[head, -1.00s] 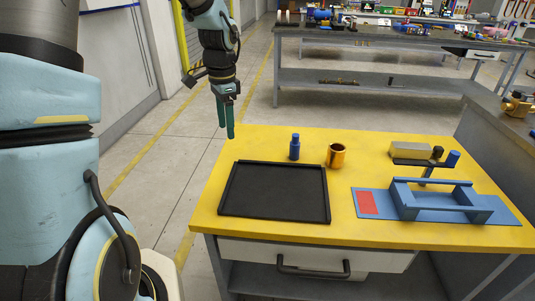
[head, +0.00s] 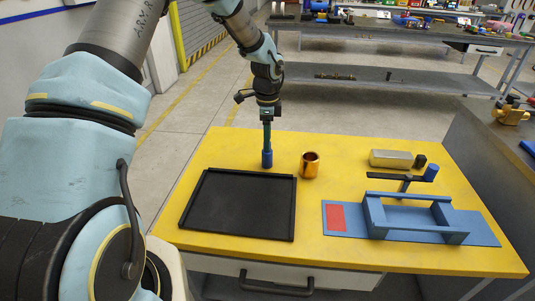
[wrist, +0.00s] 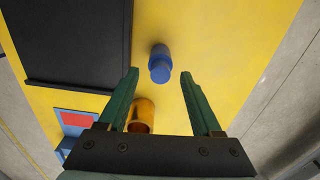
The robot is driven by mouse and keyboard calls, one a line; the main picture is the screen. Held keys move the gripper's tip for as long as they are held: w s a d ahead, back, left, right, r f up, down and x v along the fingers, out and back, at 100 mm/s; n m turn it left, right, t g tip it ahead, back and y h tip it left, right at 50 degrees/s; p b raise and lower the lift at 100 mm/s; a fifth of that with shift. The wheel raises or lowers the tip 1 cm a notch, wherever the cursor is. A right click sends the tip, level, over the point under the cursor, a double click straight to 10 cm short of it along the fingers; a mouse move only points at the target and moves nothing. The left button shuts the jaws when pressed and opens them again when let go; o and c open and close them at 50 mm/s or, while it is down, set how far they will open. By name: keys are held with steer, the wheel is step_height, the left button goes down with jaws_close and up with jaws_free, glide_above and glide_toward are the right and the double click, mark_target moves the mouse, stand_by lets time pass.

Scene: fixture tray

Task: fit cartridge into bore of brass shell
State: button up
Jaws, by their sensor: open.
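The blue cartridge (head: 267,158) stands upright on the yellow table, just behind the black tray's right rear corner. The brass shell (head: 310,166) stands upright to its right with its bore facing up. My gripper (head: 267,130) is above the cartridge, pointing down; its green fingers overlap the cartridge's top in the head view. In the wrist view my gripper (wrist: 158,75) is open, with the blue cartridge (wrist: 160,64) showing between and just beyond the fingertips. I see no finger touching it. The brass shell (wrist: 141,113) lies partly hidden behind the left finger and gripper body.
The black tray (head: 186,208) is at the left front of the yellow table (head: 220,150). A blue fixture (head: 480,228) with a red patch stands at the right. A beige block (head: 390,159) sits behind it. Some bare table lies between shell and fixture.

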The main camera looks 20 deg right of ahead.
mark_target(267, 154)
steer(key=shift+f, duration=1.25)
jaws_close()
